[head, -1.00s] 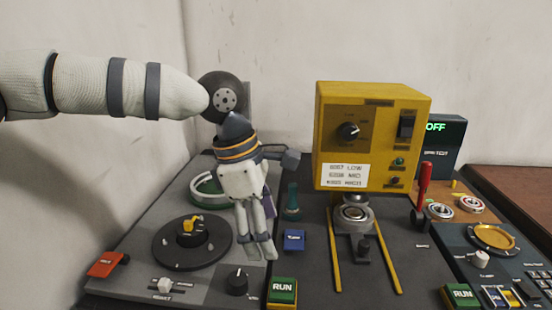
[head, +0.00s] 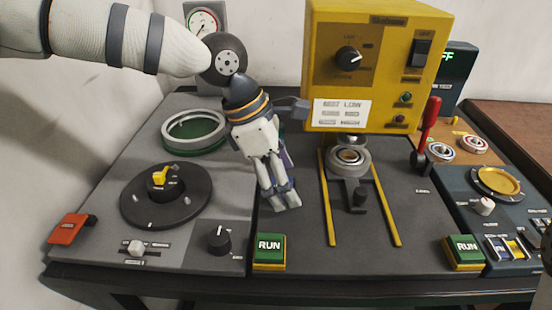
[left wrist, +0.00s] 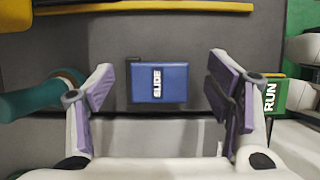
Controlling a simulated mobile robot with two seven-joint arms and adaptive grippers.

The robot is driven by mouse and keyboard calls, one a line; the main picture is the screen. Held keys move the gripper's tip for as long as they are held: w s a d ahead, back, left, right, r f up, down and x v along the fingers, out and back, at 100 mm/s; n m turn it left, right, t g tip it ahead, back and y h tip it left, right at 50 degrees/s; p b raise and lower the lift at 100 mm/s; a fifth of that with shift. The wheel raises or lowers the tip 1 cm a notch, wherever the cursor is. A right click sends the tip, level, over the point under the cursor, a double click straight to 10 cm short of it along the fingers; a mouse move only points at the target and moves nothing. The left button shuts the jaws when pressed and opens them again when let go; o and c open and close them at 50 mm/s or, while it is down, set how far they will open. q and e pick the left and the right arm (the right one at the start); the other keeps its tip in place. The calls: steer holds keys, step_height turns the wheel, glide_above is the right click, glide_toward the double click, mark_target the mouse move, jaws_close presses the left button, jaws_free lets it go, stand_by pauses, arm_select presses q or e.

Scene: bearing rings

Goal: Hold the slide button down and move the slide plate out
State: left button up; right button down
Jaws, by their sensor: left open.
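The blue slide button (left wrist: 158,82), marked SLIDE, lies between the spread fingers of my left gripper (left wrist: 160,75) in the left wrist view. In the head view my left gripper (head: 284,204) hides that button. The gripper is open and empty, pointing down over the dark panel left of the yellow rails. I cannot tell its exact height above the button. The grey slide plate (head: 344,188) sits between the two rails under the yellow machine, with a bearing ring (head: 349,157) at its back and a black knob (head: 360,197) at its front. My right gripper is out of view.
The yellow machine (head: 332,58) overhangs the back of the plate. A green RUN button (head: 269,249) stands in front of my left gripper, and a second one (head: 464,250) at right. A teal handle (left wrist: 38,98) is close beside one finger. Panel between the rails' front is clear.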

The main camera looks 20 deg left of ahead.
arm_select(q)
steer(key=shift+c, duration=0.3)
steer(key=c, duration=1.1)
steer(key=shift+c, duration=0.2)
